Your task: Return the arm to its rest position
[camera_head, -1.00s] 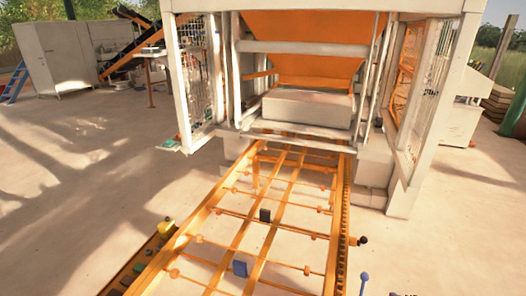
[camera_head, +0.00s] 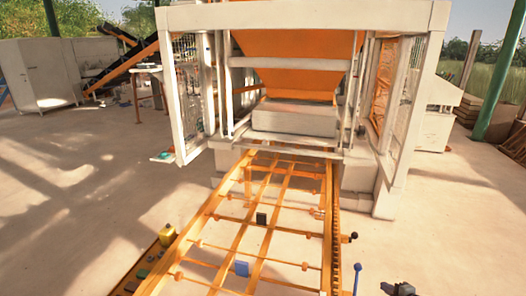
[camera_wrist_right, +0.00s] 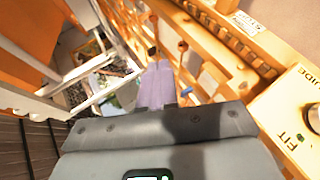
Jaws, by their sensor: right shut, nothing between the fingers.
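My right gripper (camera_head: 400,289) shows as a small dark shape at the bottom edge of the head view, right of the orange rail frame (camera_head: 337,235). In the right wrist view my right gripper's fingers (camera_wrist_right: 158,84) are together and hold nothing. Orange rails and levers show beyond the fingers there. My left gripper is not in view.
The block press (camera_head: 296,118) with its orange hopper (camera_head: 295,72) stands at the back. A blue-knobbed lever (camera_head: 357,268) and a black-knobbed lever (camera_head: 350,237) stand beside the right rail. The concrete floor on both sides is mostly open.

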